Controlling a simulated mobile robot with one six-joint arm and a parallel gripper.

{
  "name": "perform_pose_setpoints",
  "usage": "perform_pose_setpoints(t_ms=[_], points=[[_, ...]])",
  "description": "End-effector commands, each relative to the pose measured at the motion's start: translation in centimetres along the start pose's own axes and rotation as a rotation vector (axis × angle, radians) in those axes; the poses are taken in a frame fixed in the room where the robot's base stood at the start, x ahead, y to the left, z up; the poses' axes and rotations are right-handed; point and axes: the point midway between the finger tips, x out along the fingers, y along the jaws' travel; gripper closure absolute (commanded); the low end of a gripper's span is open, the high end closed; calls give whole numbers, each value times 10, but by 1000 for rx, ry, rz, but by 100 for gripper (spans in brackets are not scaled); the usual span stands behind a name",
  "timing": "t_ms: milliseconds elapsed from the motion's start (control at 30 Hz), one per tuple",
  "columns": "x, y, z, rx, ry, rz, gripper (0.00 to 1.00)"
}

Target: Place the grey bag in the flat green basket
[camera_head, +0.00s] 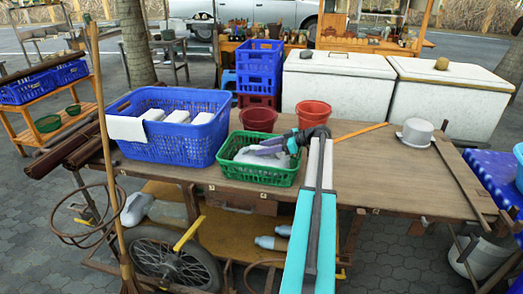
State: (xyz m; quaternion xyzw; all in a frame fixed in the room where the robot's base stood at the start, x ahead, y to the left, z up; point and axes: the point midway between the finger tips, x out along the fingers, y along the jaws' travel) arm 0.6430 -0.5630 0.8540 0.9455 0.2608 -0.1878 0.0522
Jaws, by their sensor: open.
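The green basket (243,172) stands on the wooden cart top, right of the large blue basket. A pale grey, crumpled bag (246,157) lies inside the green basket. My gripper (258,147) reaches in from the right over this basket, with its fingers above or against the bag. It is open. I cannot tell whether the fingers touch the bag, and they cover part of it. My arm hides the area just right of the basket.
A blue basket (168,146) holding white items stands on the left of the cart. Two red pots (313,112) and stacked blue crates (259,67) are behind. A grey hat-like item (416,132) lies at right. The cart top (385,170) between is mostly clear.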

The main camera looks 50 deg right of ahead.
Motion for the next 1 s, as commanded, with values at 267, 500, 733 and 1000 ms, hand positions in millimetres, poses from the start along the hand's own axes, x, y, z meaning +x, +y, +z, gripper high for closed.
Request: perform_pose_setpoints(t_ms=[267, 500, 733, 1000], points=[[-41, 0, 2, 1, 0, 2, 58], [-80, 1, 2, 1, 0, 1, 58], [-103, 0, 1, 0, 0, 0, 58], [-109, 0, 0, 1, 0, 0, 58]])
